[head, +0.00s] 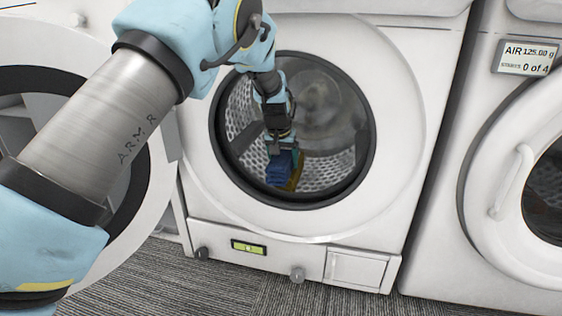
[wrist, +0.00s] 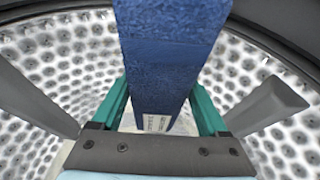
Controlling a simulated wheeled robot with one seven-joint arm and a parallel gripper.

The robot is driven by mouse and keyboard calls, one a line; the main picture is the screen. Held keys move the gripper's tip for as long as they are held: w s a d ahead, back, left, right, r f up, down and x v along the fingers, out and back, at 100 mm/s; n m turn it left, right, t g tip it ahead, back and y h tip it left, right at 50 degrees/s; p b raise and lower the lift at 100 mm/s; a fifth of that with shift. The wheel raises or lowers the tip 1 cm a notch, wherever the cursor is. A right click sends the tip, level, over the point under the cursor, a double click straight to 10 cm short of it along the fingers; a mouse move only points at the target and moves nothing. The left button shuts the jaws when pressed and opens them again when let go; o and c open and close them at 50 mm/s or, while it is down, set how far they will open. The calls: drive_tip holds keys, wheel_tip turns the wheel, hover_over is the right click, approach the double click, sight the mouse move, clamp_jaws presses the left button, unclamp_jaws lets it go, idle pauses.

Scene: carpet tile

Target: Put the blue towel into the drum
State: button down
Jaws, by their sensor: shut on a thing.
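The blue towel (head: 279,170) is held by my gripper (head: 283,154) inside the open washer drum (head: 322,174). In the wrist view the towel (wrist: 168,62) hangs between the two green fingers of my gripper (wrist: 157,110), which are shut on it. A small pale label shows on its lower part. The perforated metal drum wall (wrist: 50,65) surrounds the towel and fingers on both sides. I cannot tell whether the towel touches the drum's bottom.
The machine's round door (head: 150,200) stands open at the left, behind my arm. The dark rim (head: 215,130) of the opening surrounds my forearm. A second machine with a closed door (head: 497,215) and a small display (head: 527,58) stands at the right. Grey carpet (head: 250,293) lies in front.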

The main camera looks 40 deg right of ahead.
drive_tip(key=shift+w+d+f+p, duration=0.25)
drive_tip(key=shift+w+d+p, duration=0.4)
drive_tip(key=shift+d, duration=0.5)
drive_tip(key=shift+w+d+f+p, duration=0.25)
drive_tip(key=shift+w+d+p, duration=0.25)
drive_tip(key=shift+w+d, duration=0.45)
drive_tip(key=shift+w+d+f+p, duration=0.25)
drive_tip(key=shift+w+d+p, duration=0.35)
drive_tip(key=shift+d, duration=0.7)
